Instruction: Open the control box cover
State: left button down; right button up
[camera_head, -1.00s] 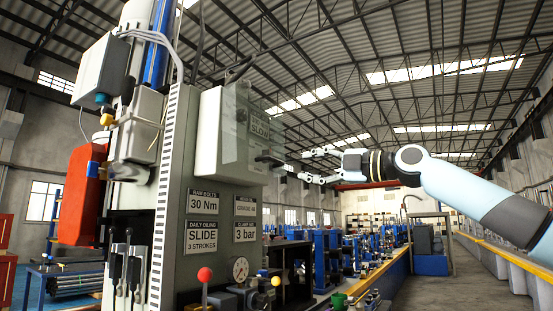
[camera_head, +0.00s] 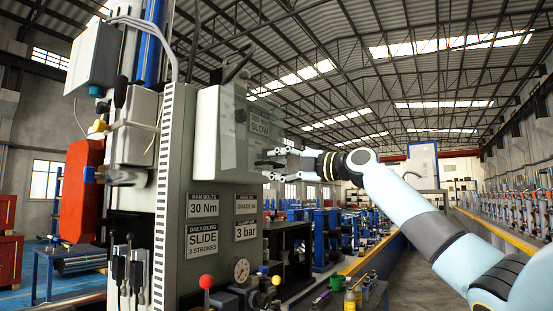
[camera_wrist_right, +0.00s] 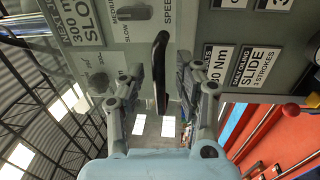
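The control box (camera_head: 208,115) is a pale box on the upper side of the grey machine. A clear cover (camera_head: 262,112) lies over its face, and a SLOW label shows through it; the cover looks closed. A black bar handle (camera_head: 262,163) sticks out low on the cover. My right gripper (camera_head: 276,163) is at this handle with its fingers apart. In the right wrist view the handle (camera_wrist_right: 161,70) stands between the two fingers of my right gripper (camera_wrist_right: 160,80), with gaps visible on both sides. My left gripper is not in view.
Labelled plates (camera_head: 203,205) and a pressure gauge (camera_head: 239,269) sit below the box. A red-knobbed lever (camera_head: 205,283) stands low in front. A long bench with blue machines (camera_head: 325,235) runs behind. The air around my right arm is clear.

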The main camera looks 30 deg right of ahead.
jog(key=shift+c, duration=0.2)
grip_shut()
dwell(0.4)
